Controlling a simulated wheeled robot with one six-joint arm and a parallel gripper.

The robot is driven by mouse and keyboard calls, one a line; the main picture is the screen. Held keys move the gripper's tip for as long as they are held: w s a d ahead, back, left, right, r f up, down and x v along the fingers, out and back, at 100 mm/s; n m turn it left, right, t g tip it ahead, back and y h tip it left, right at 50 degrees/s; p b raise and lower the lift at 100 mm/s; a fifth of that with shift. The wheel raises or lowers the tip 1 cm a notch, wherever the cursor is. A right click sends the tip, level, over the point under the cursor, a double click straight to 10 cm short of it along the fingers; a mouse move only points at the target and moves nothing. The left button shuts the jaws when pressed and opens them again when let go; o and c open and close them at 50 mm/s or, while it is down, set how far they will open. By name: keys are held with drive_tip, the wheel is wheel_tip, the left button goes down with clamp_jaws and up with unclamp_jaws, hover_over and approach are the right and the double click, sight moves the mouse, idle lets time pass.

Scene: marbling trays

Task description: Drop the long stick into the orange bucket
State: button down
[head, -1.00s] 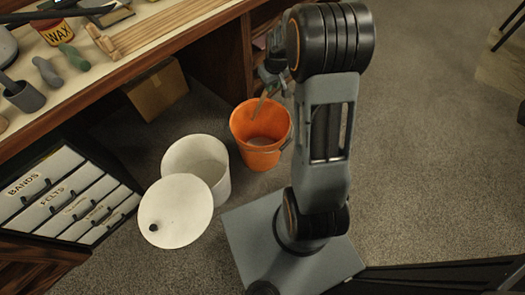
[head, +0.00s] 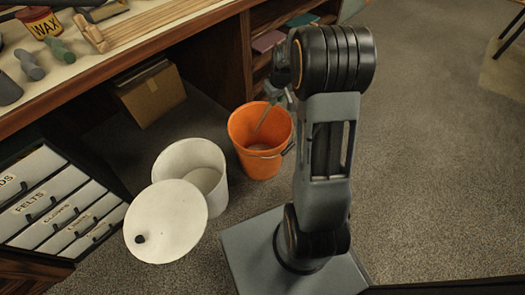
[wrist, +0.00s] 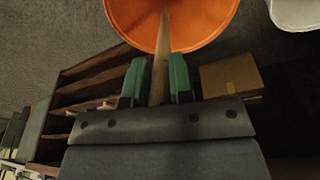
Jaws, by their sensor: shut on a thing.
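The long stick (wrist: 161,62) is pale wood and sits between the green-padded fingers of my gripper (wrist: 157,78) in the wrist view. My gripper is shut on it. The stick reaches from the fingers into the mouth of the orange bucket (wrist: 207,22). In the head view the orange bucket (head: 262,163) stands upright on the floor. The stick (head: 264,117) slants down and left into its opening from my gripper (head: 277,97), which is partly hidden behind my arm. The stick's upper part is hidden there.
A white bucket (head: 216,165) stands just left of the orange one, its round white lid (head: 170,222) leaning in front. A cardboard box (head: 151,94) sits under the workbench (head: 150,45). Labelled drawers (head: 62,210) are at left. Grey floor (head: 435,160) is open at right.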

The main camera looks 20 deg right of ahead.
wheel_tip(320, 180, down, 2)
drive_tip(key=shift+b, duration=0.45)
drive_tip(key=c, duration=0.9)
unclamp_jaws()
drive_tip(key=s+r+p, duration=0.1)
drive_tip(key=r, duration=0.3)
drive_tip(key=s+r+p, duration=0.1)
drive_tip(key=r+p, duration=0.1)
drive_tip(key=r, duration=0.3)
drive_tip(key=r+p, duration=0.2)
drive_tip(key=r, duration=0.2)
drive_tip(key=shift+s+r, duration=0.35)
drive_tip(key=shift+s, duration=0.05)
